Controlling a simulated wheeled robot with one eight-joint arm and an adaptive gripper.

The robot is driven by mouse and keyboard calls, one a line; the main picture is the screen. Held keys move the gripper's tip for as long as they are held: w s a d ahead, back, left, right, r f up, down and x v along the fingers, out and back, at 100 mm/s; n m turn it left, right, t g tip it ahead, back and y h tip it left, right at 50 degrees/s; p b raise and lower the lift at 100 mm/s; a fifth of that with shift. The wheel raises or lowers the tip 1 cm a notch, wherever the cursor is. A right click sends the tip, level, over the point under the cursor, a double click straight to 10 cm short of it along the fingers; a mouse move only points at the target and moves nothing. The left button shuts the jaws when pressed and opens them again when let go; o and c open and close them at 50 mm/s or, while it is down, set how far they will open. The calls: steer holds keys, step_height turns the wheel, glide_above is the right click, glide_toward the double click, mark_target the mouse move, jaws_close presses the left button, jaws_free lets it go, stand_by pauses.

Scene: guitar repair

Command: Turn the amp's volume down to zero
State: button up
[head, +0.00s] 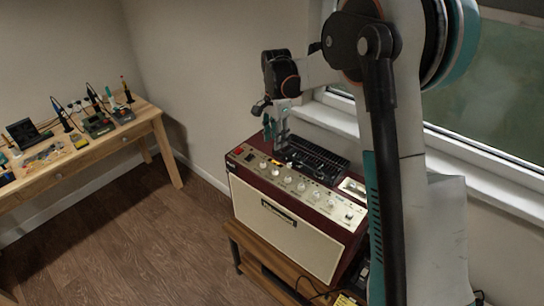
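The amp (281,230) is a dark red box with a cream front grille. It stands on a wooden stand beneath the window. Its sloping cream control panel (338,208) carries a row of several pale knobs (301,186), with a red switch (238,151) at the left end. The labels are too small to read, so I cannot tell which knob is the volume or where it points. My gripper (280,150) points down over the left part of the panel, close to the knobs. I cannot tell whether it touches one, and its finger gap is unclear.
A dark vent grille (318,160) lies on the amp's top, behind the knobs. The window sill (345,122) runs close behind the amp. A wooden workbench (100,140) with tools stands at the left. The floor (150,240) between bench and amp is clear.

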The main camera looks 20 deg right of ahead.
mark_target(275, 170)
step_height(275, 170, down, 14)
steer(key=shift+r+b, duration=0.1)
steer(key=shift+b, duration=0.65)
jaws_close()
